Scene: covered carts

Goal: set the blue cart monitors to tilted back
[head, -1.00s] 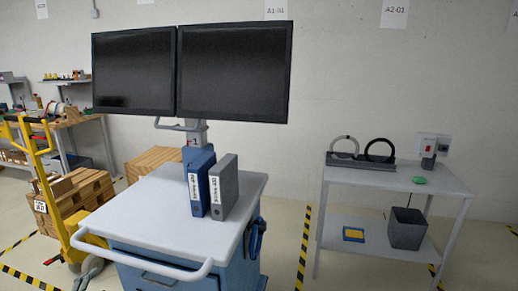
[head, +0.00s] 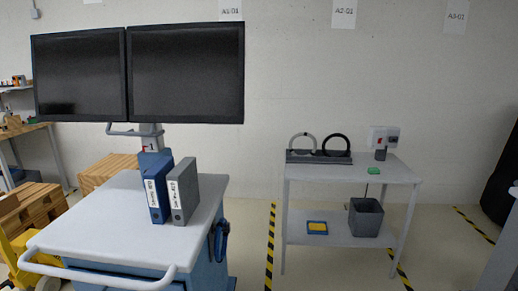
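The blue cart (head: 205,262) with a light grey top stands at the left of the head view. Two dark monitors, the left one (head: 78,76) and the right one (head: 186,72), sit side by side on a post (head: 150,138) at its back. Their screens face me and look close to upright; the exact tilt is hard to tell. A grey handle bar (head: 128,132) shows below them. A blue binder (head: 156,187) and a grey binder (head: 184,190) stand upright on the cart top in front of the post. Neither of my grippers is in view.
A grey side table (head: 385,168) stands right of the cart, with a bin (head: 365,217) on its lower shelf. Wooden crates (head: 108,170) and a yellow pallet truck (head: 22,250) are at the left. Striped floor tape (head: 270,245) runs between cart and table.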

